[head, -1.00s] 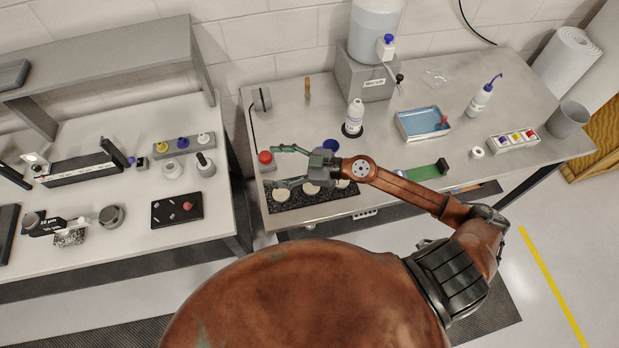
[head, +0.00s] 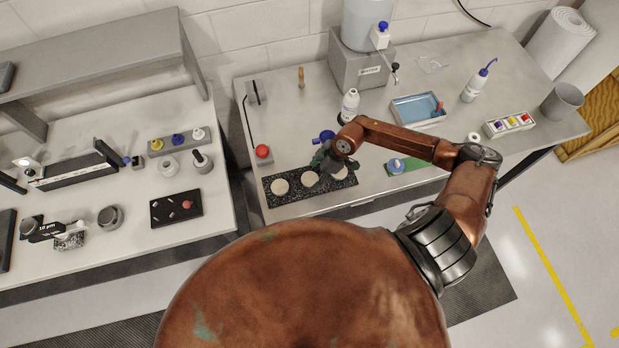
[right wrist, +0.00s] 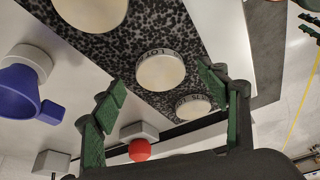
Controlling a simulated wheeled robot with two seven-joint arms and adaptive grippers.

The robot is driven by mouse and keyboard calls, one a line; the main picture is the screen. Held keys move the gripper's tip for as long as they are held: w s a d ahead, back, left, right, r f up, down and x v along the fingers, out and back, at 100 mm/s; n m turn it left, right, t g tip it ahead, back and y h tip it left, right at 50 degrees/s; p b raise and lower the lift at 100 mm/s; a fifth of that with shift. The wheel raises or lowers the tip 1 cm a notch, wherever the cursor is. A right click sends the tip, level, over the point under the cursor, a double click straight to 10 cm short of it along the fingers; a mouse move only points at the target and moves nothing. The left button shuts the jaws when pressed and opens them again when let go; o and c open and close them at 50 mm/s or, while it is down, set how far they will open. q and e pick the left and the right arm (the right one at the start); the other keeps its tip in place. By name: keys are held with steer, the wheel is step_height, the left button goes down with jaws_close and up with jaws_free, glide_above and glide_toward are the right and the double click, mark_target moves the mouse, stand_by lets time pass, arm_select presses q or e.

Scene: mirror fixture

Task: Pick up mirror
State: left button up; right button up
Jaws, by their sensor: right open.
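Several pale round discs lie flat in a row on a black speckled plate (head: 296,196) at the front of the right table. The left disc (head: 280,187) and middle disc (head: 310,179) show in the head view; I take them for mirrors, but they look cream and matt. My right gripper (head: 325,163) points down over the plate and partly hides it. In the right wrist view it is open and empty (right wrist: 160,100), with a lettered disc (right wrist: 160,71) beyond and between the green fingers, apparently untouched. My left gripper is out of view.
A red button (head: 262,152) stands behind the plate's left end. A blue-topped item (head: 325,136) and a white bottle (head: 349,105) stand behind the gripper. A green mat (head: 418,163) lies right of the plate.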

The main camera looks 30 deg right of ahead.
steer(key=shift+w+a+f, duration=0.2)
steer(key=shift+a+f, duration=0.1)
steer(key=shift+f, duration=0.35)
steer(key=c, duration=1.4)
